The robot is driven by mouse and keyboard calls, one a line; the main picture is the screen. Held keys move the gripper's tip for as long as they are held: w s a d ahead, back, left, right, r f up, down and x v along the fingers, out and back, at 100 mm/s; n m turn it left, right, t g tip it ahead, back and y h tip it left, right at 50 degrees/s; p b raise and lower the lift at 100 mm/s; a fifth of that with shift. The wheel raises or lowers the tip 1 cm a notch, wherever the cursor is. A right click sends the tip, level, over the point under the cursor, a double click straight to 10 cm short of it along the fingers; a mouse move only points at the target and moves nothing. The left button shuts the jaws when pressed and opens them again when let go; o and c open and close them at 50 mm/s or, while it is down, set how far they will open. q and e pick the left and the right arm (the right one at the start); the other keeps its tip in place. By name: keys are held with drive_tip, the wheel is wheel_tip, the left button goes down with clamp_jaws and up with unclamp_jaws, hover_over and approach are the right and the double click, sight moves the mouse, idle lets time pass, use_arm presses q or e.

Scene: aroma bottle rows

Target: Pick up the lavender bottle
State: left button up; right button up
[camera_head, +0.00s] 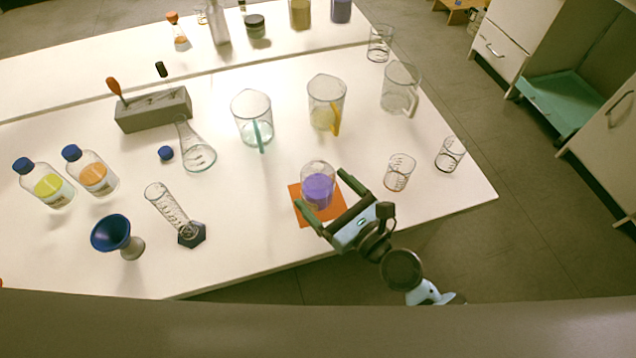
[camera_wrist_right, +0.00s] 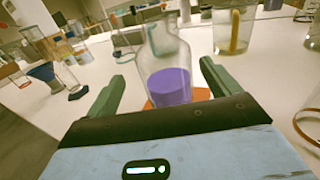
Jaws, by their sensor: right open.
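The lavender bottle (camera_head: 318,188) is clear glass with purple contents and stands upright on an orange square mat (camera_head: 304,214) near the table's front edge. In the right wrist view the bottle (camera_wrist_right: 170,84) stands ahead, between the fingers. My right gripper (camera_head: 322,202) is open, its two green fingers on either side of the bottle's lower part. The gripper also shows in the wrist view (camera_wrist_right: 163,80). I cannot tell whether either finger touches the glass. The mat is partly covered by the bottle and gripper. My left gripper is not in view.
Two beakers (camera_head: 399,173) (camera_head: 450,154) stand to the right. Several pitchers, such as the yellow-handled one (camera_head: 322,100), stand behind. A graduated cylinder (camera_head: 168,206), a blue funnel (camera_head: 110,233) and two blue-capped bottles (camera_head: 50,188) (camera_head: 94,176) are left. The table between cylinder and mat is clear.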

sight(312, 175)
drive_tip(key=shift+d+x, duration=0.25)
drive_tip(key=shift+x, duration=2.55)
drive_tip(key=shift+w+f, duration=0.1)
drive_tip(key=shift+w, duration=0.1)
drive_tip(key=shift+c, duration=0.5)
drive_tip(key=c, duration=1.2)
